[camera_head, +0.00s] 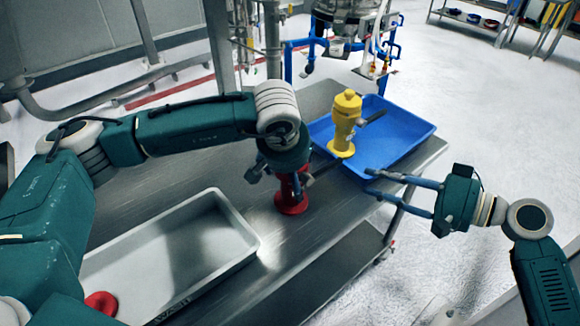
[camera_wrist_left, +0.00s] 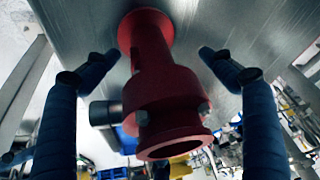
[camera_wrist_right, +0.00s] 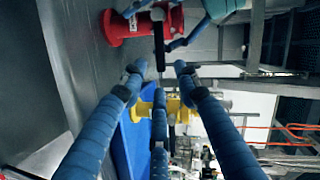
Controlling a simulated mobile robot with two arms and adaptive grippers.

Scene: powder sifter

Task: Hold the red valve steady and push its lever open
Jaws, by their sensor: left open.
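The red valve (camera_head: 292,198) stands upright on the metal table, partly hidden by my left arm. My left gripper (camera_head: 280,178) is over its upper part. In the left wrist view the red valve (camera_wrist_left: 164,90) is between the spread fingers, with gaps on both sides. My right gripper (camera_head: 370,182) is open and empty, right of the valve near the table edge. In the right wrist view the red valve (camera_wrist_right: 138,22) is at the top, and a dark bar (camera_wrist_right: 158,45), apparently its lever, sticks out from it ahead of my right fingertips.
A yellow valve (camera_head: 345,125) stands at the near side of a blue tray (camera_head: 405,128) behind the red one. A grey tray (camera_head: 225,205) holds a red round part (camera_head: 101,304) at front left. Pipes and equipment are behind the table; floor is open to the right.

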